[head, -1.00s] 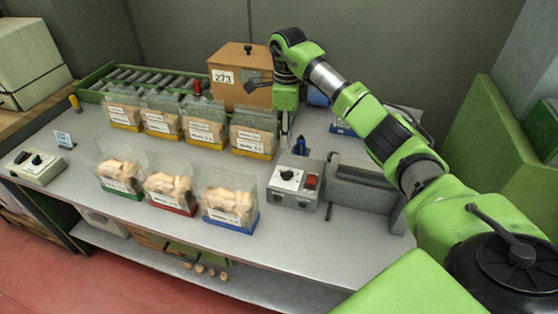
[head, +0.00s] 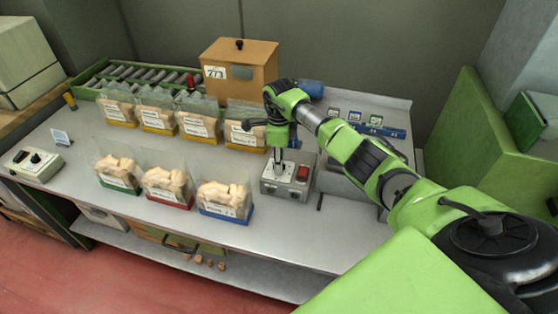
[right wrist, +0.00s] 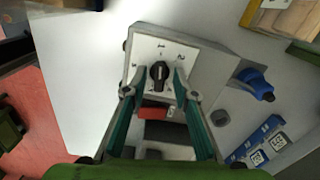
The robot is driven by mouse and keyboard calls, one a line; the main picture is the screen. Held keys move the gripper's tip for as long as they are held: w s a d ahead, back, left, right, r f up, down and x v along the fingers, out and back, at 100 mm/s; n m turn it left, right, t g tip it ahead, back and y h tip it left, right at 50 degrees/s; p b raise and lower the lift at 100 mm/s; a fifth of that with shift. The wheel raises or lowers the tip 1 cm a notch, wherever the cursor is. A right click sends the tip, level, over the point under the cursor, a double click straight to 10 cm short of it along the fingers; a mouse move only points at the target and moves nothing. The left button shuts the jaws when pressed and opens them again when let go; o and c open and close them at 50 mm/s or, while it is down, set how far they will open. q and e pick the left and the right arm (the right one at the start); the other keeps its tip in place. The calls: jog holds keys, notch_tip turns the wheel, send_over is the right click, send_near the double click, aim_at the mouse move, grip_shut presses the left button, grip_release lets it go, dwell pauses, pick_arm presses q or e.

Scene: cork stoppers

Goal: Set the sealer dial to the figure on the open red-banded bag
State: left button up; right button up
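The open red-banded bag (head: 166,184) holds cork stoppers and stands mid-row at the table's front. The figure on its label is too small to read. The sealer box (head: 270,190), grey with a red switch (head: 303,174), stands right of the bags. My right gripper (head: 279,159) points down over the dial. In the right wrist view its fingers (right wrist: 154,84) are apart, one on each side of the knob; contact cannot be told. My left gripper is out of view.
Green-banded (head: 118,174) and blue-banded (head: 224,201) bags flank the red-banded one. Several yellow-banded bags (head: 157,120) stand behind. A brown box (head: 257,58) is at the back, and a blue bottle (right wrist: 255,84) is near the sealer. Another control box (head: 35,165) stands far left.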

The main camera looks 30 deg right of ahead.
grip_shut()
jog(key=shift+m, duration=0.4)
jog(key=m+b, duration=0.1)
jog(key=m, duration=0.1)
jog(key=shift+m, duration=0.4)
jog(key=m, duration=0.2)
jog(key=shift+m+b, duration=0.3)
jog(key=m, duration=0.4)
jog(key=shift+m, duration=0.3)
jog(key=m, duration=0.3)
jog(key=shift+r+m, duration=0.1)
jog(key=shift+m, duration=0.2)
jog(key=m, duration=0.4)
jog(key=shift+p, duration=0.4)
jog(key=m+p, duration=0.1)
jog(key=m, duration=0.3)
jog(key=m+p, duration=0.1)
jog(key=m, duration=0.3)
jog(key=shift+p, duration=0.3)
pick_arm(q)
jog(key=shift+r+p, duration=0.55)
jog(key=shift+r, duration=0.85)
pick_arm(e)
jog(key=shift+m, duration=1.7)
